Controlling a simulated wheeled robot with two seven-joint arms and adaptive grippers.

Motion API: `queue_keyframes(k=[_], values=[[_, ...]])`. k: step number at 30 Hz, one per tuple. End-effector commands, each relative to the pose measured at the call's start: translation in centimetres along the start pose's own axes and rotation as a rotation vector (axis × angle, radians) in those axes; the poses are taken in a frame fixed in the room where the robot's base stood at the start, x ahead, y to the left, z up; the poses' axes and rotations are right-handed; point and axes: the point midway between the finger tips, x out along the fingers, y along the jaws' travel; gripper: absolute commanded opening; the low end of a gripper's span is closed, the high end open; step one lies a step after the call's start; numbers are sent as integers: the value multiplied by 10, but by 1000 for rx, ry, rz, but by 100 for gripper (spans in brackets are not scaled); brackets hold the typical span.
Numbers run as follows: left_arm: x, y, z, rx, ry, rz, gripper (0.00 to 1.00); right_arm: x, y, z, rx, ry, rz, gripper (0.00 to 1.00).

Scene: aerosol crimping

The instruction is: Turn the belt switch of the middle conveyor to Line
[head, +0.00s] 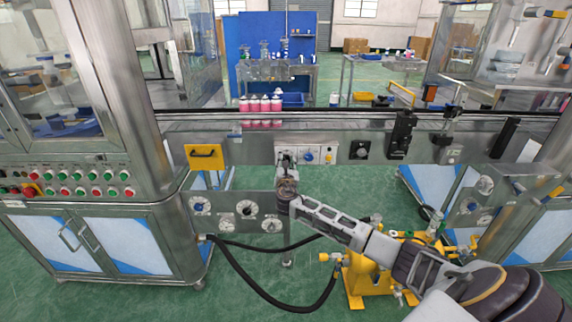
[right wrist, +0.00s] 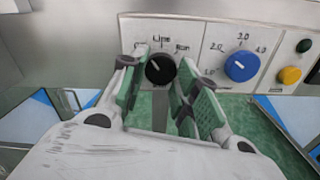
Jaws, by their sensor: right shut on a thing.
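The belt switch (right wrist: 160,69) is a black round knob on a pale panel, with labels to its left, "Line" above it and "Run" to its right. Its white mark points up and to the left, toward the left label side of "Line". My right gripper (right wrist: 157,82) has its green-padded fingers on either side of the knob and is shut on it. In the head view my right gripper (head: 287,160) reaches the panel (head: 320,150) on the middle conveyor (head: 360,135) and hides the switch. My left gripper is not in view.
Right of the switch are a blue dial (right wrist: 241,66), a yellow button (right wrist: 289,75) and a dark green button (right wrist: 304,46). A yellow handle plate (head: 205,156) is left of the panel. Pink-filled bottles (head: 265,104) stand behind the conveyor rail. A yellow machine (head: 375,275) stands below my arm.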

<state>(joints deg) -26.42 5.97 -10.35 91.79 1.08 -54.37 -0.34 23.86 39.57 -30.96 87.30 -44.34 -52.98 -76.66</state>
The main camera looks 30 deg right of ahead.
Motion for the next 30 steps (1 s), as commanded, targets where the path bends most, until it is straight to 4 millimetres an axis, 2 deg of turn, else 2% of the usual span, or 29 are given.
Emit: queue_keyframes(k=[8,14,18,30], values=[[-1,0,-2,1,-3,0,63,0,1,-1,246,1,-1,7],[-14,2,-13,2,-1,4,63,0,1,-1,418,1,-1,7],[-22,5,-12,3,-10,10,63,0,1,-1,516,0,-2,7],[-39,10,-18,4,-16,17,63,0,1,0,644,1,-1,7]])
